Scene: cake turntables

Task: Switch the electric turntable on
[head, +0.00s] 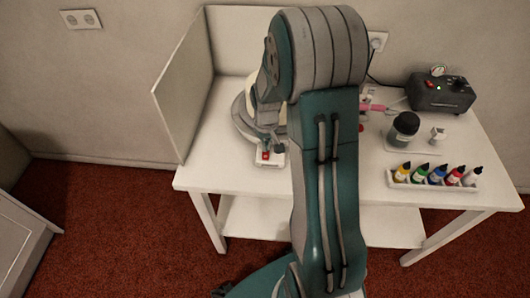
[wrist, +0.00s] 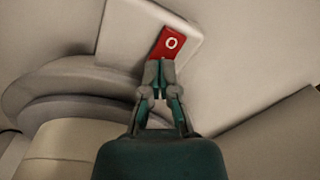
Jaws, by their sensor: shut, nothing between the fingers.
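The electric turntable (head: 243,127) stands at the left of the white table, partly hidden behind my arm. In the wrist view, its round grey tiers (wrist: 70,92) fill the left side. A pale base part carries a red rocker switch (wrist: 171,43) with a white "O" on its far half. The switch also shows as a small red patch (head: 265,156) in the head view. My gripper (wrist: 160,66) is shut and empty. Its fingertips are at the near end of the switch and cover part of it; I cannot tell whether they touch.
A white panel (head: 186,88) stands at the table's left side. Right of my arm are a pink airbrush (head: 372,107), a dark compressor (head: 441,92), a dark-lidded jar (head: 403,130) and a white rack (head: 432,184) of several colour bottles. The table's front left is clear.

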